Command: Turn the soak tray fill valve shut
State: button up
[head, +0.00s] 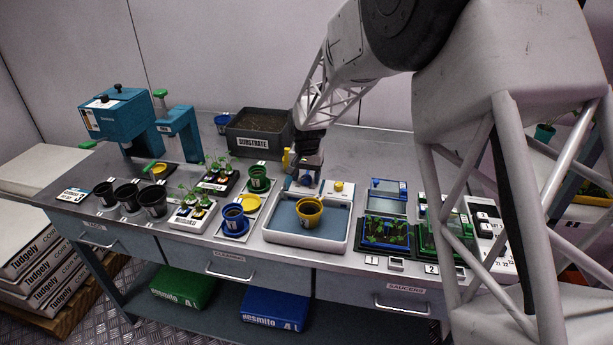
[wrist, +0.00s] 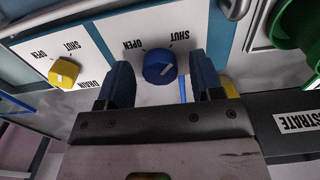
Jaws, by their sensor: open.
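The soak tray (head: 340,222) is a white tray with a blue basin, and a yellow pot (head: 309,211) stands in it. In the wrist view a blue knob (wrist: 158,66) sits on a white panel marked OPEN and SHUT; any name below is hidden. My gripper (wrist: 162,78) is open, with one blue finger on each side of the blue knob. I cannot tell if they touch it.
The grey SUBSTRATE bin (head: 258,143) stands behind and left of the tray. A green pot (head: 259,177) and a blue pot (head: 234,214) stand left of it. Plant trays (head: 388,232) stand to the right. My arm hangs over the back of the bench.

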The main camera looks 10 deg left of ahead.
aim_at(307, 177)
jog(key=shift+r, duration=0.1)
jog(key=shift+r, duration=3.8)
jog(key=shift+s+d+r, duration=0.1)
jog(key=shift+d+r, duration=0.15)
jog(key=shift+d, duration=0.05)
jog(key=s+d+r+t, duration=0.1)
jog(key=s+d+r, duration=0.5)
jog(key=s+d, duration=0.4)
jog(key=s+d+r, duration=0.6)
jog(key=s+d, duration=0.1)
jog(key=d, duration=0.5)
jog(key=s+d, duration=0.7)
jog(key=s, duration=0.6)
jog(key=s+d+f+t, duration=0.1)
jog(key=s+d, duration=0.6)
jog(key=s, duration=0.7)
jog(key=shift+d+f+t, duration=0.15)
jog(key=shift+f+t, duration=0.15)
